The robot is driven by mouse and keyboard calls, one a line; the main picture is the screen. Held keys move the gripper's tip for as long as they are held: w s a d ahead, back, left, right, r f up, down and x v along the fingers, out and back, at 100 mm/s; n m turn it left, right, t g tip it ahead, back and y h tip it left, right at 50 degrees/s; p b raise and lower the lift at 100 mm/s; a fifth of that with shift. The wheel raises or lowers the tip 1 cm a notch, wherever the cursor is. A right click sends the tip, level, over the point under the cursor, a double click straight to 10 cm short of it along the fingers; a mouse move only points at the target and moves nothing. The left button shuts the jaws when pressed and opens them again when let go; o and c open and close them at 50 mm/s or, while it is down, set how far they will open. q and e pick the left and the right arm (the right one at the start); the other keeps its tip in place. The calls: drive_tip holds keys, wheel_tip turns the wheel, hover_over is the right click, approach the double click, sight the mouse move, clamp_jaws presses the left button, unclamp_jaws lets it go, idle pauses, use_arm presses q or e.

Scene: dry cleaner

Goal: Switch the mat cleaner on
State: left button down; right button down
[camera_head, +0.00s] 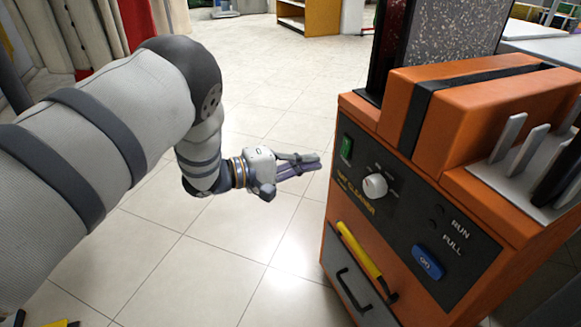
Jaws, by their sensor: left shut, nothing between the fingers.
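The mat cleaner (420,207) is an orange cabinet with a dark front panel at the right of the head view. The panel carries a green rocker switch (346,148) at its upper left, a white round knob (375,186), and a blue button (427,262) marked ON at the lower right, below the words RUN and FULL. My left gripper (318,161) is shut and empty. Its fingers point right, toward the panel's left edge, a little left of the green switch and apart from the cabinet as far as I can tell. My right gripper is not in view.
A yellow handle (361,252) and a dark drawer handle (352,290) stick out from the lower front. Grey upright plates stand in a rack (520,185) on top. Hanging garments (85,35) are at the upper left. The tiled floor (240,90) between is clear.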

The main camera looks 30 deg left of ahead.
sight(344, 156)
use_arm(q)
drive_tip(key=shift+b+x, duration=0.85)
drive_tip(key=shift+x, duration=2.25)
drive_tip(key=shift+w+d+f+t+h, duration=0.15)
drive_tip(key=shift+w+d+t+h, duration=0.15)
drive_tip(key=shift+t, duration=0.1)
drive_tip(key=shift+s, duration=0.15)
